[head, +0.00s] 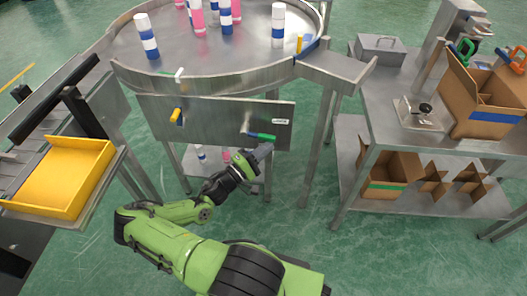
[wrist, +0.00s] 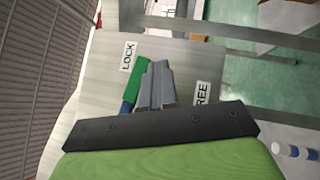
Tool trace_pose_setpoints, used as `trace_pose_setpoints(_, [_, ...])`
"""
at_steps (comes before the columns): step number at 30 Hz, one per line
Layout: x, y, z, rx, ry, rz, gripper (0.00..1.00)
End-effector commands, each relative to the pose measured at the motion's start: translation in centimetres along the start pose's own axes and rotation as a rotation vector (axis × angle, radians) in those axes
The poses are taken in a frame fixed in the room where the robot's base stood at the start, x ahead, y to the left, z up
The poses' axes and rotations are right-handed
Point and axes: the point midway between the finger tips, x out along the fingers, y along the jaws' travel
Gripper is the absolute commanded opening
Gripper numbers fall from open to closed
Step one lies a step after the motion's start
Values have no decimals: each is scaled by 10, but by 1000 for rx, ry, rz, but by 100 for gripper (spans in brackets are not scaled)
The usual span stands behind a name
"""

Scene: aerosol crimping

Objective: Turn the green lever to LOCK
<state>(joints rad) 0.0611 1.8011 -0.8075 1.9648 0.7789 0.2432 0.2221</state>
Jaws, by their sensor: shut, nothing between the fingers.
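The green lever (head: 262,137) is on the front metal panel below the round table. In the head view it points right, close to horizontal. In the wrist view the green lever (wrist: 137,79) lies just left of my gripper's fingers, with the LOCK label (wrist: 128,56) near its upper left. The FREE label, partly hidden, (wrist: 203,94) is to the right of the fingers. My gripper (head: 264,150) is just below the lever in the head view. In the wrist view my gripper (wrist: 158,75) has its fingers together, with nothing between them. Whether they touch the lever is unclear.
A yellow lever (head: 177,116) sits on the same panel (head: 215,120), farther left. Spray cans and pink bottles stand on the round table (head: 180,60) above. A side table (head: 390,130) with cardboard boxes is at right, and a yellow tray (head: 62,180) at left.

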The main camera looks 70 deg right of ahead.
Motion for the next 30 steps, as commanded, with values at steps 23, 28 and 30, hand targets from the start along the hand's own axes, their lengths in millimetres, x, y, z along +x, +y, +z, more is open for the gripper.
trace_pose_setpoints(23, [3,5,2,-54,2,57,0])
trace_pose_setpoints(28, [-5,-10,-3,-54,2,56,0])
trace_pose_setpoints(30, [-11,-24,-8,-54,2,56,0])
